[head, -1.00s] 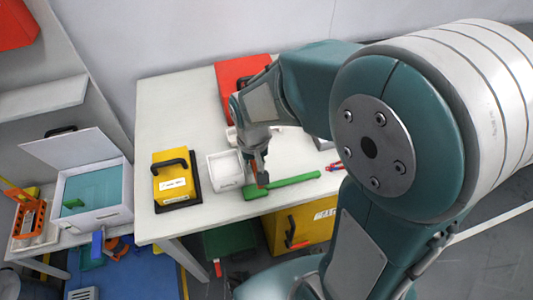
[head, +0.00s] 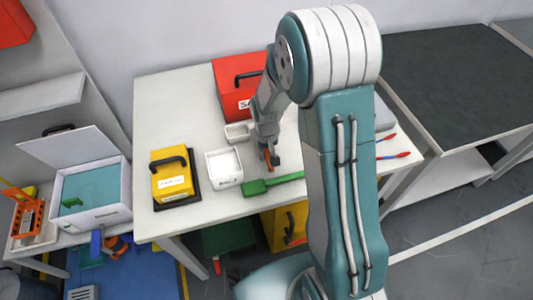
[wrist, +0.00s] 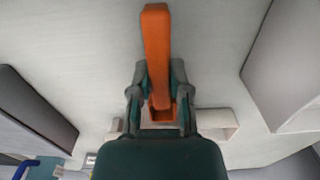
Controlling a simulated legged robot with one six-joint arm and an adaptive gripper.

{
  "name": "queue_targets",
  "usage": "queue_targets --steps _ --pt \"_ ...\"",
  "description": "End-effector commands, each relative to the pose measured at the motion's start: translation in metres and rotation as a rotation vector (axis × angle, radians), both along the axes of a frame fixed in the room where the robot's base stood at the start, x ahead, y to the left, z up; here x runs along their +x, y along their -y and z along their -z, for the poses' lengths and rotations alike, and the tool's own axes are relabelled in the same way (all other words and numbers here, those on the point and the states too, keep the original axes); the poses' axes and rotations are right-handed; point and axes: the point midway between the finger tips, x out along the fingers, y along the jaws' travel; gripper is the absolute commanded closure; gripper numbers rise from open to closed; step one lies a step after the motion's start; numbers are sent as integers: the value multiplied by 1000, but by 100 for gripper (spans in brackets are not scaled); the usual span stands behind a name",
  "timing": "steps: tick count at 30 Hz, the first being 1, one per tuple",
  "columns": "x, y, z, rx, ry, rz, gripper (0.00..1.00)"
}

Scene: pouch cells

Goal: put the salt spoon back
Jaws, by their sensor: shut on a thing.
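My gripper (head: 270,163) is shut on an orange spoon (head: 268,157), which I take to be the salt spoon, over the table's front half. In the wrist view, the spoon's (wrist: 156,50) long straight handle extends forward from between the two fingers (wrist: 157,88), and its square hollow end sits at the fingers. A red box (head: 230,95) with a black handle stands at the table's back; its label starts with "SA", the rest hidden by my arm. How far the spoon is above the table is unclear.
A white tray (head: 224,167) and a smaller white tray (head: 238,132) stand left of my gripper. A yellow box (head: 172,180) is farther left. Red-and-blue tools (head: 393,156) lie right.

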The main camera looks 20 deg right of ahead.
Motion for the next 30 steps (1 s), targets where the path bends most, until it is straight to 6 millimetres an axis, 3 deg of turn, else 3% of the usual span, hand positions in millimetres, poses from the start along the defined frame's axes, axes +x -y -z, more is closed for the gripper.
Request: queue_targets --steps 10,11,13,25,30 --pt "0 0 6 0 1 0 100" --pt "0 0 6 0 2 0 72" --pt "0 0 6 0 2 0 42" --pt "0 0 3 0 2 0 42" --pt "1 0 -19 0 6 0 42"
